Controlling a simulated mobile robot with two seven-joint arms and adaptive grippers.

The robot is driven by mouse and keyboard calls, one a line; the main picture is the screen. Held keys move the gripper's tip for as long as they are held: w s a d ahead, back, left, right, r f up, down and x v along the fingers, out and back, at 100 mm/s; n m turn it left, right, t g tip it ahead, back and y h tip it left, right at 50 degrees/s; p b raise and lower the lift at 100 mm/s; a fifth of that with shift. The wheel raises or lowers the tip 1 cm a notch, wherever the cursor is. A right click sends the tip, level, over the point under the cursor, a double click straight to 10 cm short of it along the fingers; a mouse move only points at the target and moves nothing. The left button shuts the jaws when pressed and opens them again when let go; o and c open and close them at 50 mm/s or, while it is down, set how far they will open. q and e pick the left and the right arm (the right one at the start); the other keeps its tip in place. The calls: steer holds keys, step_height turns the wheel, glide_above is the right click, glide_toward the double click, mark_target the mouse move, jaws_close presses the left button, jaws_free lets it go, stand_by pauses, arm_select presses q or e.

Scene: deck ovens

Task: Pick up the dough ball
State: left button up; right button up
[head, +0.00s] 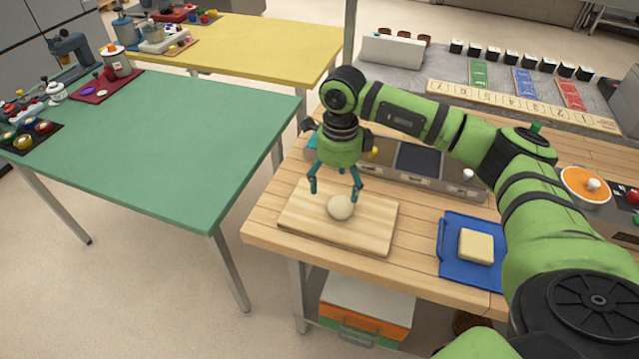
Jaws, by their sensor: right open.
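A pale, round dough ball (341,207) sits on a light wooden cutting board (300,222) near the left end of the wooden table. My right gripper (335,194) points down just above and behind the ball. Its two teal fingers are spread, one to the upper left of the ball and one to its upper right. Nothing is held between them. I cannot tell exactly how high the fingertips are above the board. My left gripper is not in view.
A blue tray (451,262) with a yellow block (476,246) lies right of the board. A metal unit with dark panels (419,161) stands behind. A green table (170,140) is at left, mostly clear, across a floor gap. My right arm covers the table's right side.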

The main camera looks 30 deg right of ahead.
mark_target(341, 201)
steer(key=shift+w+d+f, duration=0.1)
steer(key=shift+d, duration=0.1)
steer(key=shift+s+p, duration=0.45)
steer(key=shift+s, duration=0.1)
steer(key=shift+s+f+p, duration=0.65)
steer(key=shift+s+p, duration=0.05)
steer(key=shift+s, duration=0.05)
steer(key=f, duration=0.1)
steer(key=f+p, duration=0.1)
steer(key=f, duration=0.1)
steer(key=shift+w, duration=0.4)
steer(key=shift+w+f, duration=0.1)
steer(key=shift+f, duration=0.55)
steer(key=c, duration=1.2)
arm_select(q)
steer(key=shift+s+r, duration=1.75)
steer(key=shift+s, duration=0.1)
arm_select(e)
steer(key=shift+c, duration=0.3)
